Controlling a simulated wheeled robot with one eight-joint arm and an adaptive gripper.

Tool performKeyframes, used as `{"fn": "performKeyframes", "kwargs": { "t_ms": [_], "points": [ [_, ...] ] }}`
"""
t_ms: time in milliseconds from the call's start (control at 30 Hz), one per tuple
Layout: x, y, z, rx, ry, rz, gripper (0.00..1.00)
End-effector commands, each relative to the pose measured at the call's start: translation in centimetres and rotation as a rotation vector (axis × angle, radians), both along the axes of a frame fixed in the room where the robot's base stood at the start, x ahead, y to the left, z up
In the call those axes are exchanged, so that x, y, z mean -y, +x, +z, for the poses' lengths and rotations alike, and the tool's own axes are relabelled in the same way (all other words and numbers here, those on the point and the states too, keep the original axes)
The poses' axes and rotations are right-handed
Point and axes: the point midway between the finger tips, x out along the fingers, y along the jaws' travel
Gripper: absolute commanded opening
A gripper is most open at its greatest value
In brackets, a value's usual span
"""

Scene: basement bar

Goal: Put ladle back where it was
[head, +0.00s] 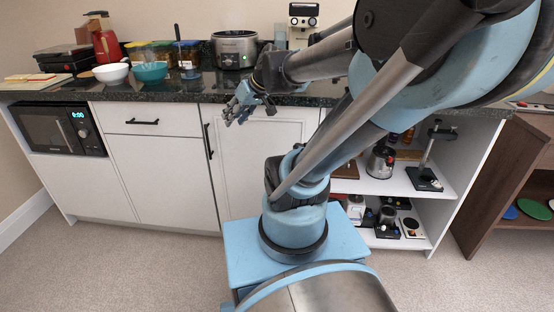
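A thin dark upright handle (178,45) stands on the counter near the teal bowl. It may be the ladle, but its lower end is not clear. No other ladle shape is clear in the head view.
The dark counter (165,92) holds a white bowl (111,74), a teal bowl (150,72), a slow cooker (235,50), a red kettle (106,43) and a coffee machine (303,22). A microwave (58,128) sits below left. Open shelves (400,186) hold kitchen items at right.

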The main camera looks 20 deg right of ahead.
Motion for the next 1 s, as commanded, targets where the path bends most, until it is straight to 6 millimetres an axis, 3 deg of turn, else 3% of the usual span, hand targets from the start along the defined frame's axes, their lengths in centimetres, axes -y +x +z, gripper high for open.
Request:
{"fn": "performKeyframes", "kwargs": {
  "t_ms": [100,200,300,400,567,1000],
  "points": [
    [3.9,-4.8,-4.2,-0.147,-0.103,-0.117,0.33],
    [7.0,-8.2,-6.9,-0.251,-0.187,-0.227,0.33],
    [9.6,-10.9,-8.7,-0.325,-0.254,-0.326,0.33],
    [10.9,-12.5,-9.7,-0.368,-0.302,-0.395,0.33],
    [10.9,-13.5,-10.3,-0.389,-0.331,-0.433,0.33],
    [11.0,-13.5,-10.2,-0.390,-0.329,-0.435,0.33]
  ]
}}
